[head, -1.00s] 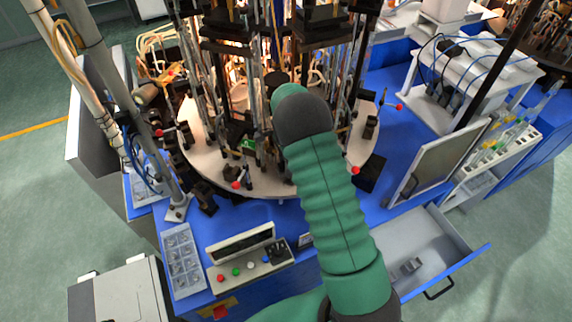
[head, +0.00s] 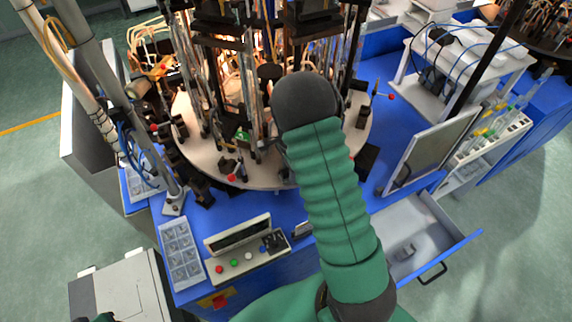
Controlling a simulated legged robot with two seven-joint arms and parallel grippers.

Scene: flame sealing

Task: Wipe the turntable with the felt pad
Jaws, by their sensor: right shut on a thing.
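The turntable (head: 205,152) is a pale round plate on a blue bench, ringed with dark fixtures and red-tipped levers. My right arm, in a green sleeve with a dark wrist, reaches over its front part. My right gripper (head: 283,150) is mostly hidden behind that arm, low over the turntable's front right. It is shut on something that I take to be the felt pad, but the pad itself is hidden. I cannot tell whether it touches the plate.
Rods, hoses and glowing burners crowd the turntable's middle and back. A control box (head: 240,262) and a parts tray (head: 181,252) stand in front. At the right are an open drawer (head: 425,215), a tilted monitor (head: 436,150) and a white stand (head: 480,60).

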